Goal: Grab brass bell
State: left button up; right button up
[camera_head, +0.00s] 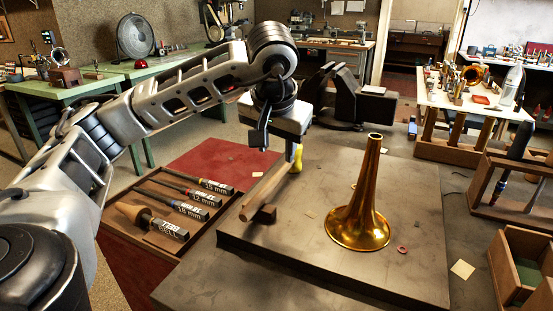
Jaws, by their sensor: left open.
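The brass bell (364,205) stands upright on the slate-grey work slab, its wide flare down and its narrow end up. My left gripper (277,145) is open, pointing down over the slab's back left part. It is up and to the left of the bell, clearly apart from it, with nothing seen between its fingers. My right gripper is not in view.
A wooden piece with a dark block (263,213) lies at the slab's left edge, below my left gripper. A wooden tray (150,238) holds several labelled tools on the left. A vise (345,98) stands behind. Wooden racks (455,150) and a green-lined box (527,268) are right.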

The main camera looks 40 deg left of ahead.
aim_at(355, 226)
jog(key=k, duration=1)
